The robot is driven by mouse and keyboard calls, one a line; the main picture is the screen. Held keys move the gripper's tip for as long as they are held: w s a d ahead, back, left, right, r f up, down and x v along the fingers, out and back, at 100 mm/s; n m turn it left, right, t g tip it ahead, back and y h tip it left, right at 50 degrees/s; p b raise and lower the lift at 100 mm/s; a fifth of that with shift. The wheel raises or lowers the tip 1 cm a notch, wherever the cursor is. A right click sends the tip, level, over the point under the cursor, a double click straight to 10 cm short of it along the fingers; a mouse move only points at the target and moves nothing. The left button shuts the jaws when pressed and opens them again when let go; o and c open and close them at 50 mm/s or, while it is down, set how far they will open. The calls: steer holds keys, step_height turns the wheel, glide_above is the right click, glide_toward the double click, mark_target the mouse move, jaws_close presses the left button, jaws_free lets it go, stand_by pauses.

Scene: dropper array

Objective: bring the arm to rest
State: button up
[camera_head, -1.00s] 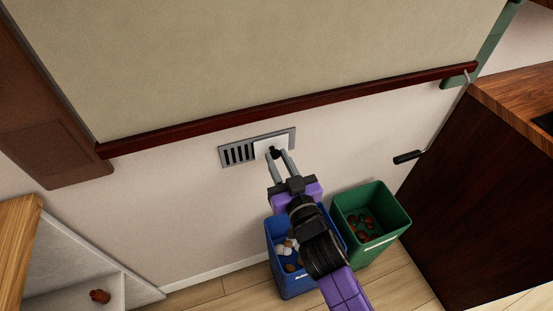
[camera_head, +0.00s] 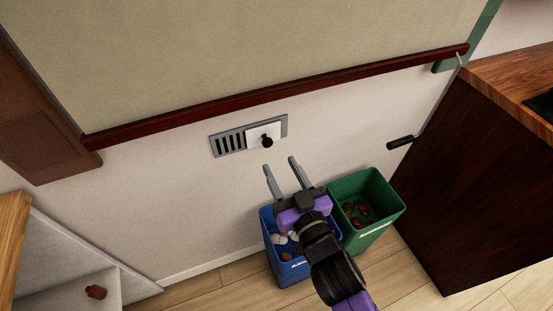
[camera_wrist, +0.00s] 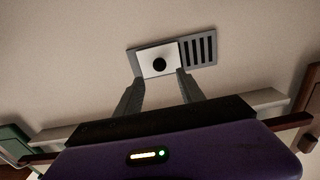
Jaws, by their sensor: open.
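My gripper (camera_head: 281,171) is open and empty, with its two grey fingers spread apart. In the head view it is in front of the wall, just below a grey slotted vent plate (camera_head: 228,143). A white sliding panel (camera_head: 255,132) with a black knob (camera_head: 267,142) covers the right part of that plate. The fingers are apart from the knob. In the wrist view my gripper's fingers (camera_wrist: 159,88) point toward the white panel, and the black knob (camera_wrist: 159,65) shows between and beyond the tips.
A blue bin (camera_head: 285,270) with white and brown things in it stands below my gripper. A green bin (camera_head: 385,216) with several reddish-brown things is to its right. A dark wooden cabinet (camera_head: 450,180) stands at right. A dark red rail (camera_head: 290,95) crosses above the vent.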

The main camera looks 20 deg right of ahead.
steer(key=shift+s, duration=0.4)
steer(key=s+d+r+g+p, duration=0.1)
steer(key=s+r, duration=0.1)
steer(key=s, duration=0.8)
steer(key=s+d+r+g+p, duration=0.1)
steer(key=s+d+r+p, duration=0.1)
steer(key=s, duration=0.9)
steer(key=s+d+r+g+p, duration=0.1)
steer(key=s+p, duration=0.1)
steer(key=s, duration=0.9)
steer(key=shift+s+d+r+h, duration=0.2)
steer(key=shift+d+r+h, duration=0.1)
steer(key=shift+d+r, duration=0.1)
